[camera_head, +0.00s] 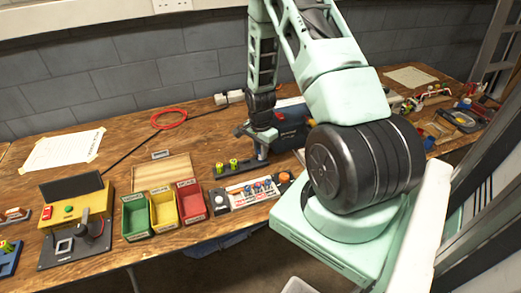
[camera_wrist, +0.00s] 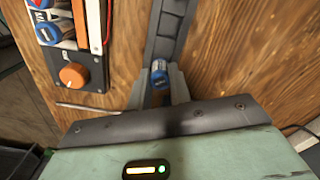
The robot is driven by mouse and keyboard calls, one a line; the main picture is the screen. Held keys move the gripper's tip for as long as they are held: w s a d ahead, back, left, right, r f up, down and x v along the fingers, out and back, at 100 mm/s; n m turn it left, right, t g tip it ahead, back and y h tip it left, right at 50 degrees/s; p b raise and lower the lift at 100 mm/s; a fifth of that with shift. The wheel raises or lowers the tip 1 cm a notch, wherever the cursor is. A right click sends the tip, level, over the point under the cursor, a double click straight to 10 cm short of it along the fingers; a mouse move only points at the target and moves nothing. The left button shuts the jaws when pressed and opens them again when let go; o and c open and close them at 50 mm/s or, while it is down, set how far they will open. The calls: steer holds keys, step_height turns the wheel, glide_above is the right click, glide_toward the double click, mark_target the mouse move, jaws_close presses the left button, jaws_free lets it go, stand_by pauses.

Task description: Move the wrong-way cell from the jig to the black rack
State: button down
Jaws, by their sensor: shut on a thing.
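My gripper (camera_head: 261,152) points down behind the jig (camera_head: 255,191); in the wrist view its fingers (camera_wrist: 158,88) are shut on a blue-topped cell (camera_wrist: 159,76). The black rack (camera_wrist: 172,25) runs away from the held cell in the wrist view. The jig holds several cells, including a blue one in the wrist view (camera_wrist: 55,30), and has an orange knob (camera_wrist: 73,75).
Green (camera_head: 135,217), yellow (camera_head: 164,210) and red (camera_head: 192,203) bins stand left of the jig. A charger-like station (camera_head: 75,225) is farther left. A blue tool (camera_head: 292,125) lies behind my arm. A red cable loop (camera_head: 169,119) lies at the back. Bare wood shows between.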

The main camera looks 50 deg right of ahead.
steer(key=shift+f+b, duration=0.45)
steer(key=shift+f, duration=0.3)
stand_by(0.7)
steer(key=c, duration=1.2)
jaws_free()
steer(key=shift+r, duration=0.1)
steer(key=shift+r+p, duration=2.7)
steer(key=shift+r, duration=0.75)
